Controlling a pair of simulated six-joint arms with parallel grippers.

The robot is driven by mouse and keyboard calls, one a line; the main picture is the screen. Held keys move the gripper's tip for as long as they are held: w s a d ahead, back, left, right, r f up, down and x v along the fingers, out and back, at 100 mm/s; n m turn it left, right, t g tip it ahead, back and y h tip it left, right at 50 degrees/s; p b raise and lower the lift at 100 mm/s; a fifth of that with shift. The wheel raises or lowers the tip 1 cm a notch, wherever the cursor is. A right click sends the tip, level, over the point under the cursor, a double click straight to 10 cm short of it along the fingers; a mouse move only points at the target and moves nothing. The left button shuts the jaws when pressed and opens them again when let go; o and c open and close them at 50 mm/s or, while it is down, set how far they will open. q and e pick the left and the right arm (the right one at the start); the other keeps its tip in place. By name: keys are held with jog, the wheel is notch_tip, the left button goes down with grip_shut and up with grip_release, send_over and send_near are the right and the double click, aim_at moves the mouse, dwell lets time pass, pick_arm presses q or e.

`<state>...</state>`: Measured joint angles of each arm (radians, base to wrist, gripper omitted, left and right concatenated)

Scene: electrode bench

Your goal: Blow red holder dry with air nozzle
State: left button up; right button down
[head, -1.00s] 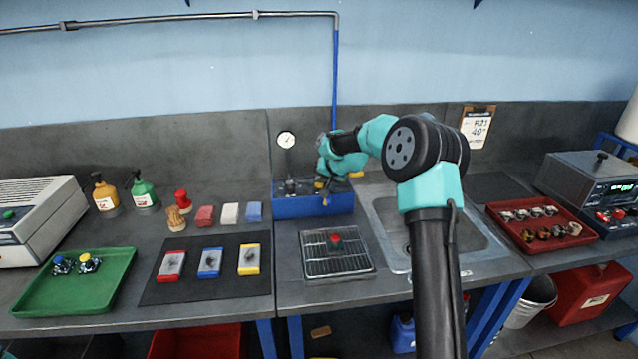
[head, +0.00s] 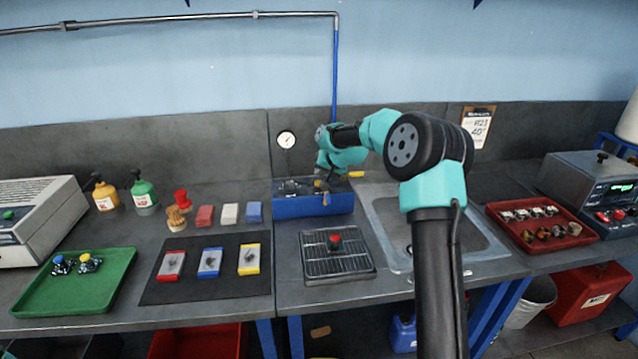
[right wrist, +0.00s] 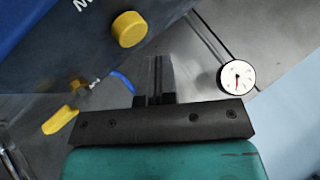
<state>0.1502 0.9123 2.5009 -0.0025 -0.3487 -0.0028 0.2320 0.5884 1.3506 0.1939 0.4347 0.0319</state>
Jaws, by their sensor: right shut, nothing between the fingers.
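A small red holder (head: 335,242) sits on the wire rack (head: 318,268) over a dark tray, at the middle of the bench. My right gripper (right wrist: 158,65) is shut and empty. In the head view it is over the blue box (head: 290,209) behind the rack, its fingers partly hidden by my own arm and small against the box. In the right wrist view a yellow knob (right wrist: 129,29), a yellow lever (right wrist: 60,119) and a blue hose piece (right wrist: 122,80) lie around the fingers. I cannot tell which part is the air nozzle. My left gripper is not in view.
A pressure gauge (head: 286,140) is on the back wall. A sink (head: 460,245) lies right of the rack, with a red tray (head: 520,239) beyond. Left are a dark mat (head: 190,287) with colored blocks and a green tray (head: 40,297).

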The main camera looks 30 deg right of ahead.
jog(key=shift+r, duration=2.25)
jog(key=shift+f, duration=0.15)
jog(key=shift+r, duration=2)
